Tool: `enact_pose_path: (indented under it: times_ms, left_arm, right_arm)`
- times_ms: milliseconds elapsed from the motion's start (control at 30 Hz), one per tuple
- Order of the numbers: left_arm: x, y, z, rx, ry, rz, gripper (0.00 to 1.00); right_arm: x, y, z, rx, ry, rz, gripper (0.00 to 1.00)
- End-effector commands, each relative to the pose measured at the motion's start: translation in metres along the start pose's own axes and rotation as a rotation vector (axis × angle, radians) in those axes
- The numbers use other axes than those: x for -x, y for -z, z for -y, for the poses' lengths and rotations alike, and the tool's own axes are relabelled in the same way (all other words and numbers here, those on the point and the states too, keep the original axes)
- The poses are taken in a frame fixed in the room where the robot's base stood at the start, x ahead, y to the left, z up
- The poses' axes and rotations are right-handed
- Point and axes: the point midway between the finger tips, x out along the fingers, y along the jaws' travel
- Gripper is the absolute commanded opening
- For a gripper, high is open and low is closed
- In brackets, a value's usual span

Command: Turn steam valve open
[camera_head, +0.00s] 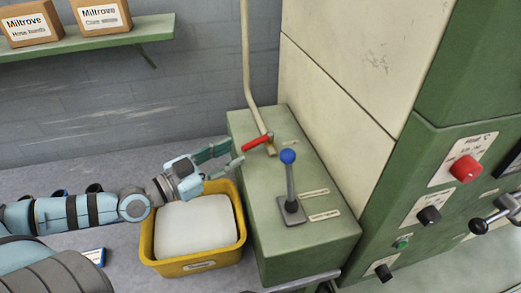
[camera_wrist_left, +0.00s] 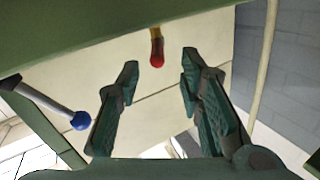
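The steam valve's red handle (camera_head: 257,140) sits on top of the green cabinet (camera_head: 300,245), at the foot of a thin cream pipe (camera_head: 246,60). In the left wrist view the red handle (camera_wrist_left: 157,50) shows ahead of the fingertips, between their lines and apart from them. My left gripper (camera_head: 237,154) is open and empty, just left of the handle in the head view. Its two fingers (camera_wrist_left: 160,70) stand wide apart in the wrist view. I cannot make out my right gripper in either view.
A blue-knobbed lever (camera_head: 290,180) stands on the cabinet, right of the handle; its knob (camera_wrist_left: 80,120) shows left in the wrist view. A yellow bin (camera_head: 196,265) with a white block (camera_head: 195,226) stands below my left gripper. A panel with a red knob (camera_head: 465,168) is at right.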

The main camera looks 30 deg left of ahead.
Motion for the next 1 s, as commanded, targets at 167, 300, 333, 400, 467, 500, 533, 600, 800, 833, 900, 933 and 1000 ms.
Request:
enact_pose_path:
  times_ms: [167,300,333,400,467,500,533,600,800,833,900,933,1000]
  left_arm:
    - [-0.018,0.003,0.005,-0.005,0.013,-0.002,0.34]
    - [-0.031,0.004,0.004,-0.002,0.009,-0.004,0.34]
    - [-0.034,0.005,0.003,0.000,0.005,-0.005,0.34]
    - [-0.044,0.008,-0.002,0.006,-0.006,-0.014,0.34]
    - [-0.054,0.008,0.001,0.003,-0.001,-0.012,0.34]
    - [-0.060,0.008,0.000,0.001,-0.002,-0.012,0.34]
    - [-0.066,0.008,-0.001,0.003,-0.004,-0.011,0.34]
    - [-0.078,0.007,-0.001,0.001,-0.006,-0.011,0.34]
    - [-0.097,0.002,-0.003,-0.001,-0.009,-0.006,0.34]
    - [-0.098,0.002,-0.003,-0.001,-0.010,-0.006,0.34]
    - [-0.099,0.001,-0.004,-0.001,-0.011,-0.005,0.34]
    - [-0.099,0.001,-0.004,-0.002,-0.011,-0.005,0.34]
    - [-0.098,0.001,-0.004,-0.002,-0.011,-0.005,0.34]
  right_arm:
    - [0.001,0.000,-0.001,0.000,-0.001,0.001,0.40]
    - [0.015,0.002,-0.003,0.001,-0.002,0.000,0.40]
    - [0.017,0.002,-0.003,0.001,-0.002,0.000,0.40]
    - [0.024,0.003,-0.004,0.001,-0.003,0.000,0.40]
    - [0.033,0.004,-0.004,0.001,-0.003,0.000,0.40]
    - [0.038,0.004,-0.005,0.001,-0.003,0.000,0.40]
    - [0.041,0.004,-0.005,0.001,-0.003,0.000,0.40]
    - [0.045,0.005,-0.006,0.001,-0.003,0.000,0.40]
    - [0.049,0.005,-0.006,0.001,-0.003,0.000,0.40]
    - [0.049,0.005,-0.006,0.001,-0.003,0.000,0.40]
    - [0.049,0.005,-0.006,0.001,-0.003,0.000,0.40]
    - [0.049,0.005,-0.006,0.001,-0.003,0.000,0.40]
    - [0.048,0.005,-0.006,0.001,-0.003,0.000,0.40]
